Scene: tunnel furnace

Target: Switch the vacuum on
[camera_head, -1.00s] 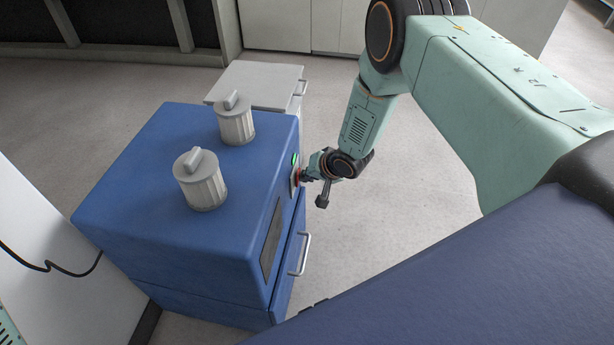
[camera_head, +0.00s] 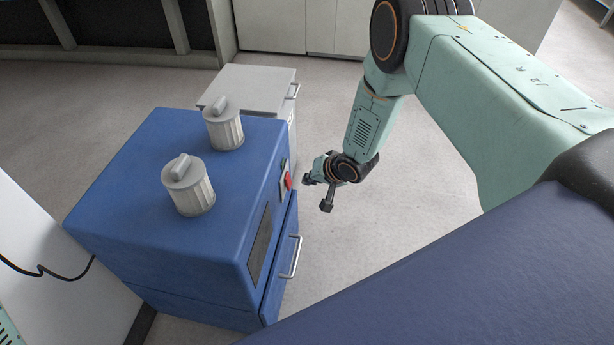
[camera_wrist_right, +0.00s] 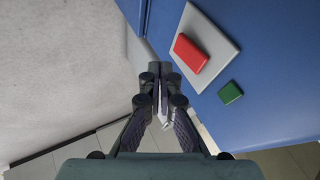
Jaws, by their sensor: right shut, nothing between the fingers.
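The blue vacuum cabinet (camera_head: 215,245) stands left of centre in the head view, with two pale ribbed canisters on top. On its right side is a red switch (camera_head: 288,181), partly seen edge-on. In the right wrist view the red switch (camera_wrist_right: 190,53) sits on a light grey plate (camera_wrist_right: 217,38), with a small dark green square (camera_wrist_right: 230,92) beside the plate. My right gripper (camera_head: 306,180) is shut and empty, just right of the switch with a small gap. Its fingers (camera_wrist_right: 160,70) also show in the wrist view, left of the switch. My left gripper is out of view.
A light grey cabinet (camera_head: 245,85) stands behind the blue one. The blue cabinet's door handle (camera_head: 291,257) sticks out below the switch. A white panel with a black cable (camera_head: 45,270) is at the left. The floor right of the cabinet is clear.

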